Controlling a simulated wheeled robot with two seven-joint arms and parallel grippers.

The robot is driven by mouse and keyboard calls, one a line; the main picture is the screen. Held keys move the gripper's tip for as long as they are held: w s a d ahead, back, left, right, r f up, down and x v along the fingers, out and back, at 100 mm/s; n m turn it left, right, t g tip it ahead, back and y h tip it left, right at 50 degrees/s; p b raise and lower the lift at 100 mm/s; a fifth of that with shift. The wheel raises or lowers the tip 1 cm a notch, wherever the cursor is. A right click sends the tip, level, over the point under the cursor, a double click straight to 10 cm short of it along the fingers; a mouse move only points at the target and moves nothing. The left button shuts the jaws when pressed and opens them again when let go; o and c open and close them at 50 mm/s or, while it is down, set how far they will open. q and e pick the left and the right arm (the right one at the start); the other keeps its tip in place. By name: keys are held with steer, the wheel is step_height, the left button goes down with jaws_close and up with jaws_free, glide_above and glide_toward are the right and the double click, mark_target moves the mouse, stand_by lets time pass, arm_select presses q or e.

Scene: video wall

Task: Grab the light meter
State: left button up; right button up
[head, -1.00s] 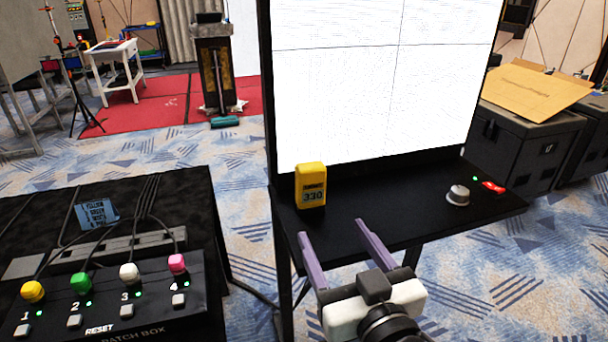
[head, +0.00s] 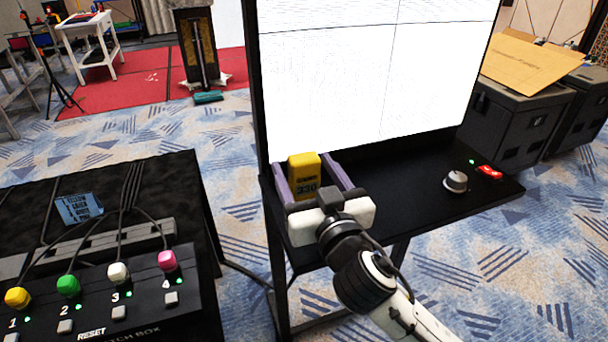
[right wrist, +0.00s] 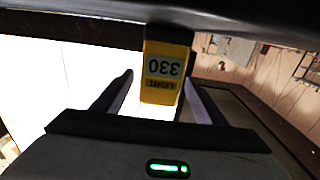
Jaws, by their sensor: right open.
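The light meter (head: 304,172) is a small yellow box with a display reading 330. It stands upright on the black shelf below the white screen, near the shelf's left end. It also shows in the right wrist view (right wrist: 162,78), upside down, between the two fingers. My right gripper (head: 308,172) is open, with one purple finger on each side of the meter. In the right wrist view a gap shows between the meter and the left finger; contact on the right side is hard to tell. My left gripper is not in view.
The black shelf (head: 400,188) also holds a grey knob (head: 455,181) and a red switch (head: 489,172) at its right. A patch box (head: 120,318) with coloured plugs and cables stands at the lower left. Black cases (head: 520,118) stand at the right.

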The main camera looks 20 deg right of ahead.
steer(key=shift+w, duration=0.25)
steer(key=c, duration=1.3)
